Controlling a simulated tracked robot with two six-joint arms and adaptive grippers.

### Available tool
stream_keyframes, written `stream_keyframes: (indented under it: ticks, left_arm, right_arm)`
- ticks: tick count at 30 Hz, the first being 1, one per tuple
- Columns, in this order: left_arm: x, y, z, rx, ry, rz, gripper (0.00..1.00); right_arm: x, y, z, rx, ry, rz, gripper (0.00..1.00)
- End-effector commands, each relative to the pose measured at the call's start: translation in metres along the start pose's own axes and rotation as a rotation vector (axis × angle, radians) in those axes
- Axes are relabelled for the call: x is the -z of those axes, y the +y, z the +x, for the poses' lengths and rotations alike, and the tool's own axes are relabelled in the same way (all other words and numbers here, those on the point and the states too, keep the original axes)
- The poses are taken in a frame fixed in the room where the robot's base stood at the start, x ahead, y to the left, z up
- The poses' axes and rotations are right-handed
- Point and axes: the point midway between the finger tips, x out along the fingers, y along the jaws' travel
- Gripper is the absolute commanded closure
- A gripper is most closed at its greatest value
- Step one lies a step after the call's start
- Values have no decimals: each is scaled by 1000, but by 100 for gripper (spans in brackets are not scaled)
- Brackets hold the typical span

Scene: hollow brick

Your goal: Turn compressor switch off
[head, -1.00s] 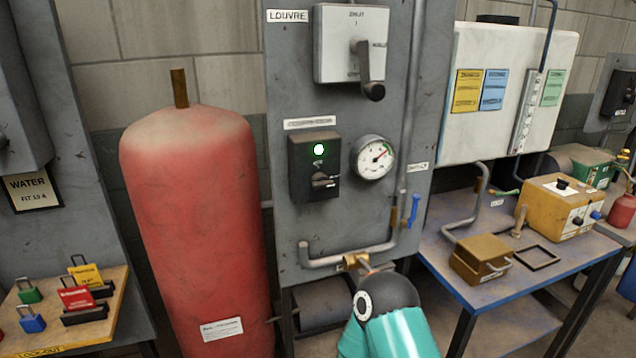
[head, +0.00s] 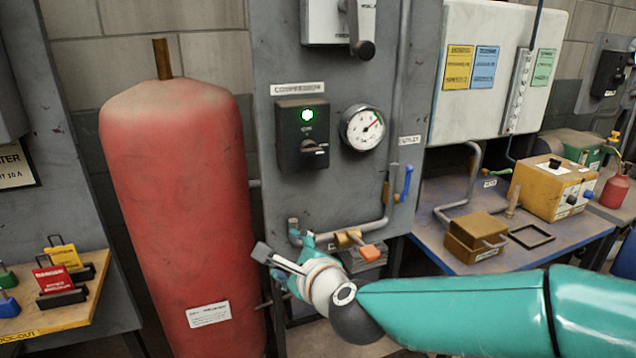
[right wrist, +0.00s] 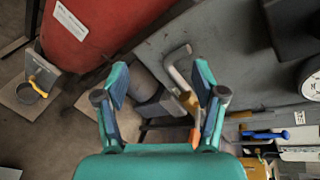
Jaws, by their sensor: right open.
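The compressor switch (head: 302,135) is a black box on the grey panel, under a label reading COMPRESSOR in the head view. A green light glows at its top, and a dark knob (head: 313,147) sits below the light. In the right wrist view, a dark box at the top right edge (right wrist: 288,28), beside the gauge, looks like the same switch, partly cut off. My right gripper (head: 278,242) is open and empty, below and left of the switch, clear of it. Its two fingers stand apart in the right wrist view (right wrist: 161,78). My left gripper is not in view.
A pressure gauge (head: 364,128) is right of the switch. Below are a pipe (head: 345,233) with an orange-handled valve (head: 370,252) and a blue lever (head: 407,182). A large red tank (head: 185,200) stands left of the panel. A bench (head: 560,240) is on the right.

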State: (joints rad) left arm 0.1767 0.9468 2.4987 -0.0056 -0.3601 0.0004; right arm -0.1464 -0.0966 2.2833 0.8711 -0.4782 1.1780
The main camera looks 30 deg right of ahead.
Motion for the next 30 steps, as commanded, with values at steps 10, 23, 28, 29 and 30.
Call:
stream_keyframes:
  ticks: [10,23,28,29,30]
  left_arm:
    - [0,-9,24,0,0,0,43]
    - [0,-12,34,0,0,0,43]
    - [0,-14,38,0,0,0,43]
    - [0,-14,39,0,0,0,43]
    - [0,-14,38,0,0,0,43]
  right_arm:
    - [-17,-123,-119,248,-238,837,31]
    - [-21,-145,-85,259,-258,908,31]
    - [-25,-157,-50,259,-257,907,31]
    - [-25,-159,-43,259,-256,906,31]
    - [-27,-163,-36,258,-258,907,31]
